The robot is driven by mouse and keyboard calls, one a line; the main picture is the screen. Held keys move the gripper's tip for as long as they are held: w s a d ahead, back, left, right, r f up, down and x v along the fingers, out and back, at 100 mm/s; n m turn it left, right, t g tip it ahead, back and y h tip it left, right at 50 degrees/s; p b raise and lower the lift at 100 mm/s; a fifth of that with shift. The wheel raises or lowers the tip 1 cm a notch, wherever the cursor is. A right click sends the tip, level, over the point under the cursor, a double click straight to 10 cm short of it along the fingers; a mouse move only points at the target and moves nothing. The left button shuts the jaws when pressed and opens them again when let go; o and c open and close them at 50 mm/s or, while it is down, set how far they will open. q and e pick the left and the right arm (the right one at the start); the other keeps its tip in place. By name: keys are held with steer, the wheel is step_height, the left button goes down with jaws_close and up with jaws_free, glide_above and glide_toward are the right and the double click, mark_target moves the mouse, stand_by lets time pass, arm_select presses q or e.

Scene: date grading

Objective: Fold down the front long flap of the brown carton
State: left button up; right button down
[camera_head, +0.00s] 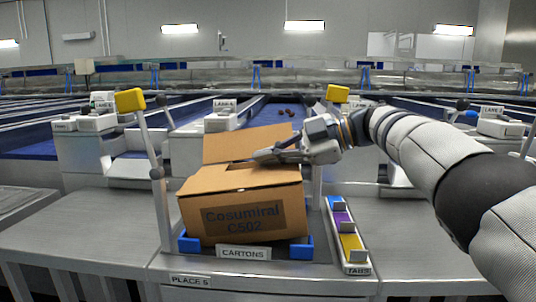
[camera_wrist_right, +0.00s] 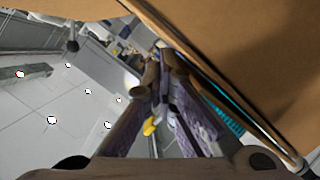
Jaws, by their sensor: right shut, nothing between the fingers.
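The brown carton (camera_head: 190,215) sits in the carton holder, its printed front face towards me. Its back long flap (camera_head: 235,144) stands up, leaning. The front long flap (camera_head: 225,179) appears to lie roughly level over the top, with a dark gap between it and the back flap. My right gripper (camera_head: 262,156) reaches in from the right, shut and empty, low over the top between these flaps; I cannot tell whether it touches. In the right wrist view, the shut fingers (camera_wrist_right: 160,80) are beside a large brown carton panel (camera_wrist_right: 240,50). My left gripper is out of view.
The holder has blue corners (camera_head: 189,244) and a CARTONS label (camera_head: 243,253). A tray of coloured tabs (camera_head: 346,236) stands to its right. Posts with yellow heads (camera_head: 130,100) rise behind and beside the carton. The bench left of the holder (camera_head: 90,235) is clear.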

stand_by(0.4)
steer(key=v, duration=1.2)
